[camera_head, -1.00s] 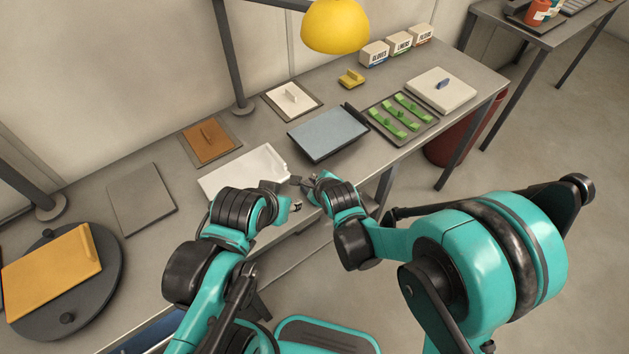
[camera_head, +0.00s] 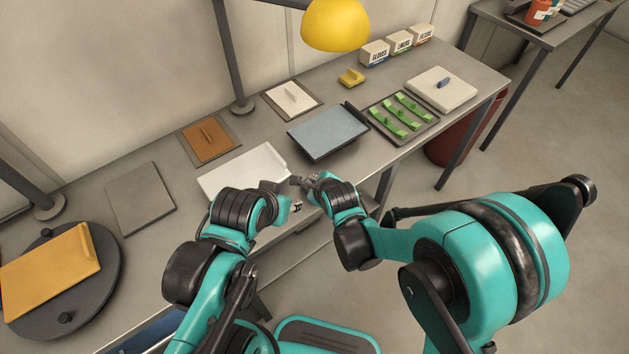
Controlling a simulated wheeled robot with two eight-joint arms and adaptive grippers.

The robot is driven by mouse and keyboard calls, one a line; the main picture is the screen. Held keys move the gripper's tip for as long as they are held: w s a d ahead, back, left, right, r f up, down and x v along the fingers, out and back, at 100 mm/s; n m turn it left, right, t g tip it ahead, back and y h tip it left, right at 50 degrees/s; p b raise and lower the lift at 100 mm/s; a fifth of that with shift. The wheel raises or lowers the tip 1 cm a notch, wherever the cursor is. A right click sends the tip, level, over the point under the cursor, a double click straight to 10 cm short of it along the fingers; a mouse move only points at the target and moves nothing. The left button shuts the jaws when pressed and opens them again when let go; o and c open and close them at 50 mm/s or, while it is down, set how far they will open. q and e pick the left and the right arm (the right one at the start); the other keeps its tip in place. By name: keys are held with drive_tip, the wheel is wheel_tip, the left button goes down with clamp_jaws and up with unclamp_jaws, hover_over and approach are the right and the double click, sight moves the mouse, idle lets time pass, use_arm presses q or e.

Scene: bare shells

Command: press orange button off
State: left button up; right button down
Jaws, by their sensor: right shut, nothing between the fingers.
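An orange-brown plate (camera_head: 221,148) with a small raised bar lies on a dark grey base at the back of the table. I cannot tell whether this is the button or whether it is on or off. My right gripper (camera_head: 302,182) is shut and empty near the table's front edge, to the right of and in front of the plate, apart from it. My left gripper (camera_head: 291,206) is close beside it, low at the front edge; its fingers are small and partly hidden, so its opening is unclear.
A white tray (camera_head: 243,170) lies between the grippers and the orange-brown plate. A blue-grey tray (camera_head: 328,133), a white plate (camera_head: 283,94) and a yellow block (camera_head: 351,78) stand right of it. A yellow lamp (camera_head: 335,25) hangs above. A yellow-orange board (camera_head: 50,270) rests on a dark disc at left.

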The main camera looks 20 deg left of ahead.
drive_tip(key=shift+f, duration=0.25)
drive_tip(key=shift+r, duration=0.45)
drive_tip(key=shift+r+p, duration=2.3)
drive_tip(key=shift+r, duration=0.75)
